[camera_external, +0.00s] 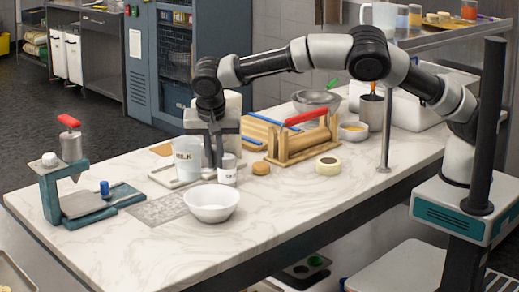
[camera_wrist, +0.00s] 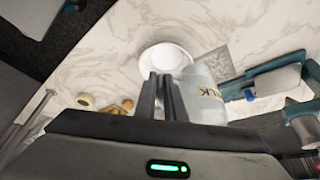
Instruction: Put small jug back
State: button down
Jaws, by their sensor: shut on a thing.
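The small jug (camera_external: 187,160) is a pale, translucent cup lettered MILK. It is upright, over a white tray (camera_external: 158,178) on the counter; I cannot tell if it touches the tray. My gripper (camera_external: 214,142) points down right beside the jug, on its right in the external view. In the wrist view the dark fingers (camera_wrist: 160,80) are close together, with the jug (camera_wrist: 207,95) against their right side. The gripper is shut on the jug, seemingly at its handle, which the fingers hide.
A small white shaker (camera_external: 227,170) stands just right of the jug, and a white bowl (camera_external: 211,204) in front. A teal press (camera_external: 75,195) stands left, a wooden rack (camera_external: 290,147) right. The counter's front left is clear.

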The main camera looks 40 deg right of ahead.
jog(key=s+d+m+g+h+b, duration=0.15)
jog(key=d+m, duration=0.45)
jog(key=d, duration=0.8)
jog(key=s+d+m+g+b, duration=0.1)
jog(key=d+m+g+b, duration=0.3)
jog(key=d, duration=1)
jog(key=shift+m+t, duration=0.6)
jog(key=shift+t, duration=0.25)
jog(key=f, duration=0.5)
jog(key=f+p, duration=0.1)
jog(key=f, duration=0.3)
jog(key=f+p, duration=0.1)
jog(key=f, duration=0.4)
jog(key=shift+w+a+f, duration=0.3)
jog(key=shift+f, duration=0.05)
jog(key=shift+f, duration=0.1)
jog(key=c, duration=2.2)
grip_release()
jog(key=o, duration=0.4)
jog(key=shift+c, duration=0.2)
jog(key=v, duration=1.2)
